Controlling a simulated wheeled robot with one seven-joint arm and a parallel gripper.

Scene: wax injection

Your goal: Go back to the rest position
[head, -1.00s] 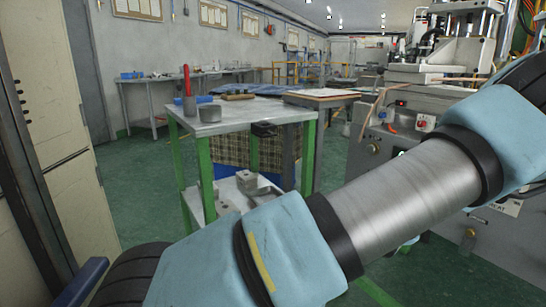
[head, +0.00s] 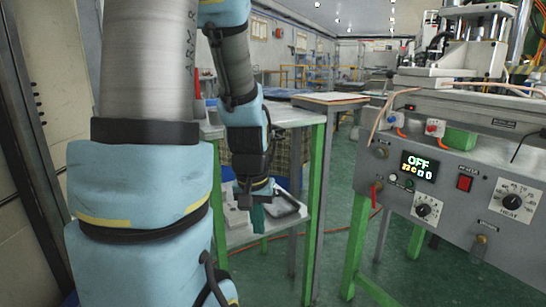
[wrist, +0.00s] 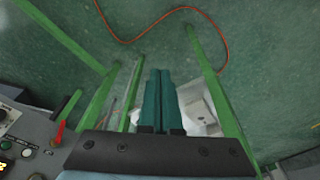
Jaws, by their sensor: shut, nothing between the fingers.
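My gripper (head: 258,217) hangs at the end of my arm, left of the middle in the head view, pointing down in front of the green-legged table. In the wrist view my gripper (wrist: 165,75) shows two dark green fingers close together, shut with nothing between them. Below the fingers the wrist view shows the green frame legs and the floor. Much of the table is hidden behind my arm in the head view.
The wax injection machine (head: 455,195) stands at the right, its display reading OFF. The green-legged table (head: 310,115) has a lower shelf (head: 235,238) with metal parts. A red cable (wrist: 135,40) lies on the green floor (head: 285,275). A cabinet (head: 30,190) stands at the left.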

